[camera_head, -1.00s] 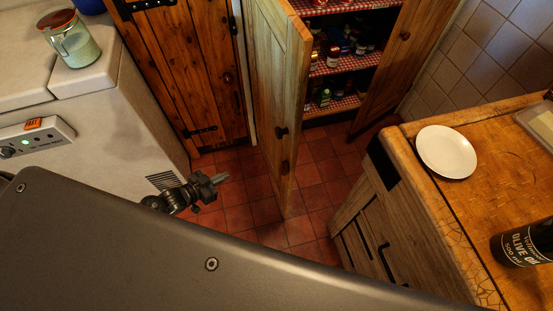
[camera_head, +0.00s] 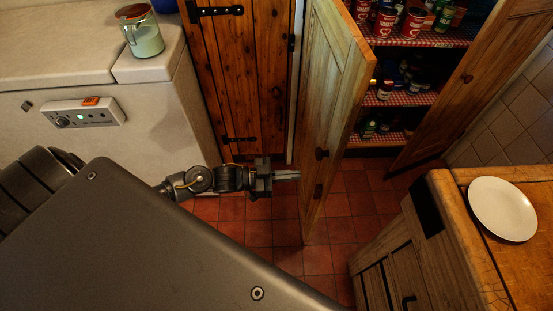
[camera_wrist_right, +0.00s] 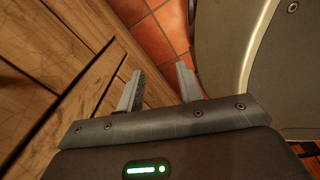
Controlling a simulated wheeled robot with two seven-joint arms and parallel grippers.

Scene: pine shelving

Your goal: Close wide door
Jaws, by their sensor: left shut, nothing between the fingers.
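The pantry stands open at the centre right of the head view.
Shelves with red checked cloth (camera_head: 410,98) hold several cans and jars. A wooden counter with a white plate (camera_head: 503,208) stands at the right. Red floor tiles (camera_head: 260,232) are clear between.

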